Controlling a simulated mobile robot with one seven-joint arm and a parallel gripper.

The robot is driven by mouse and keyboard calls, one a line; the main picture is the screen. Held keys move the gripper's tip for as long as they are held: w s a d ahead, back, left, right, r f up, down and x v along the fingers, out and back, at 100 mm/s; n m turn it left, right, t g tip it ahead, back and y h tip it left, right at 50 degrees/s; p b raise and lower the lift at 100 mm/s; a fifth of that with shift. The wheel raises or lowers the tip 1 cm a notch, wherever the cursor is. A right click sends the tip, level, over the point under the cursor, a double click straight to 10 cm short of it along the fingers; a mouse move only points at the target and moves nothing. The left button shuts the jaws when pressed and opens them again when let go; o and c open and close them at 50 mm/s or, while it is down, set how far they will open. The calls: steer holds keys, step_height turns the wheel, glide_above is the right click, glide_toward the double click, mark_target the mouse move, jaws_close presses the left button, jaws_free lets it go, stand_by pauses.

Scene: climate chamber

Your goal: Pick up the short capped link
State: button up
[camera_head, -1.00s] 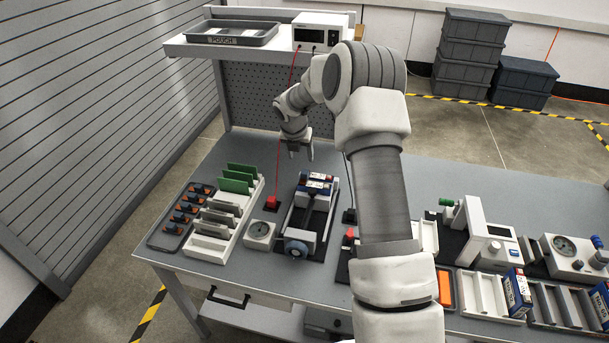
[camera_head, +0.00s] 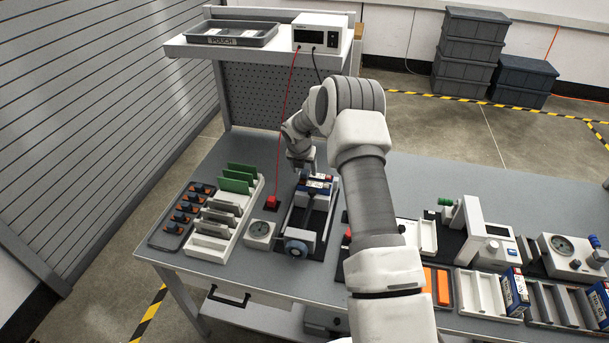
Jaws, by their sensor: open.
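My gripper (camera_head: 302,167) is open, pointing down just above the far end of a fixture (camera_head: 307,222). No part is clearly recognisable as the short capped link at this size. Several small orange pieces with dark tops (camera_head: 188,207) stand in a dark tray (camera_head: 165,240) at the left.
My arm hides part of the bench's middle.

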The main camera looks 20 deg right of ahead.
mark_target(307, 172)
jaws_close()
steer(key=shift+r, duration=0.15)
steer(key=shift+r, duration=0.25)
steer(key=r, duration=0.3)
steer(key=shift+s+d+r, duration=0.25)
steer(key=shift+d+r, duration=0.05)
steer(key=shift+r, duration=0.05)
steer(key=s+d+r, duration=0.6)
steer(key=s+d, duration=0.1)
steer(key=s, duration=0.1)
steer(key=shift+s+r+b, duration=0.25)
steer(key=shift+s+b, duration=0.05)
steer(key=shift+b, duration=0.15)
